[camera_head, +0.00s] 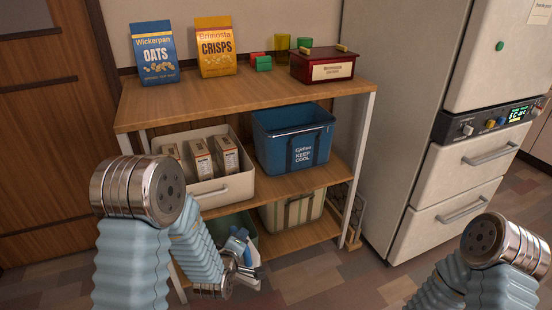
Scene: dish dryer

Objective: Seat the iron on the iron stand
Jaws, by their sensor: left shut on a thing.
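My left gripper (246,268) is low, in front of the shelf unit's lower left part. It is shut on a small blue and pale thing (238,246), which looks like the iron; the fingers and arm hide much of it. I cannot make out the iron stand. My right arm shows at the lower right, but its gripper is out of the picture.
A wooden shelf unit (240,98) holds food packets, a red box (322,70), a cream bin (232,188), a blue cooler (290,118) and a striped basket (292,212). A green bin (228,222) is behind my left gripper. A white fridge (480,160) stands right.

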